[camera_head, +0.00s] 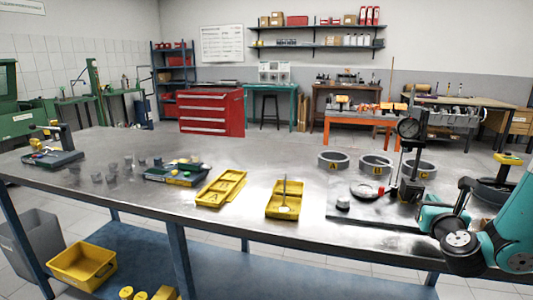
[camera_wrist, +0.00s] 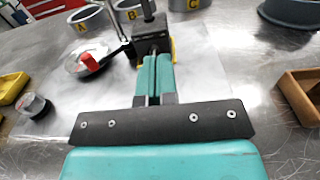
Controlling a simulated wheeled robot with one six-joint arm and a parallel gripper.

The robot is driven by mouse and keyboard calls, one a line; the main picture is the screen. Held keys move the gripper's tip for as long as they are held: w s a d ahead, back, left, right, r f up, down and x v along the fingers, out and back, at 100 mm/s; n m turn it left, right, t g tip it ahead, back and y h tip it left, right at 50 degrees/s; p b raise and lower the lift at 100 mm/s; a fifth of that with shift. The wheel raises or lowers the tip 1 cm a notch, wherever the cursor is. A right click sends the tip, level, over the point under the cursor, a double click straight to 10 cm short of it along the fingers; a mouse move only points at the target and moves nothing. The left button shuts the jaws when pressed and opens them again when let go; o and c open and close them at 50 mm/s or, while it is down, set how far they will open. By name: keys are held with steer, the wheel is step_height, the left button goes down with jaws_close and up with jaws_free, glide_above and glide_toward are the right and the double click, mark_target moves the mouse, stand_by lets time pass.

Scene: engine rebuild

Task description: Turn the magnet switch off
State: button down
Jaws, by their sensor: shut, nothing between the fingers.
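The dial indicator stand (camera_head: 410,165) stands upright on the right part of the metal bench, with a round dial on top. Its dark magnetic base (camera_wrist: 150,34) is straight ahead in the wrist view. My gripper (camera_wrist: 154,62) is shut and empty, with its teal fingertips right in front of the base and overlapping its lower part. I cannot tell whether they touch it. The magnet switch is not clearly visible and may be hidden behind the fingertips. In the head view, my arm reaches in from the right to the base.
A round silver piece with a red tab (camera_wrist: 90,60) lies left of the base, with a small dark-and-clear knob (camera_wrist: 34,105) nearby. Grey rings A (camera_head: 333,162), B (camera_head: 376,165) and C stand behind. Yellow trays (camera_head: 222,187) sit further left. A brown box (camera_wrist: 300,95) is at right.

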mark_target(421, 187)
steer(key=shift+r+p+x, duration=0.2)
steer(key=shift+p+x, duration=0.75)
steer(key=shift+p, duration=0.7)
steer(key=shift+r+p+x, duration=0.2)
steer(key=shift+p+x, duration=0.75)
steer(key=shift+p, duration=0.7)
steer(key=w+p, duration=0.1)
steer(key=p, duration=0.1)
steer(key=shift+p, duration=0.4)
steer(key=shift+d+f, duration=0.1)
steer(key=shift+w+f+p, duration=0.1)
steer(key=shift+f+p, duration=0.05)
steer(key=shift+p, duration=0.15)
steer(key=shift+f, duration=0.2)
steer(key=shift+w+a+r+p, duration=0.1)
steer(key=shift+a+r+p, duration=0.15)
steer(key=shift+p, duration=0.3)
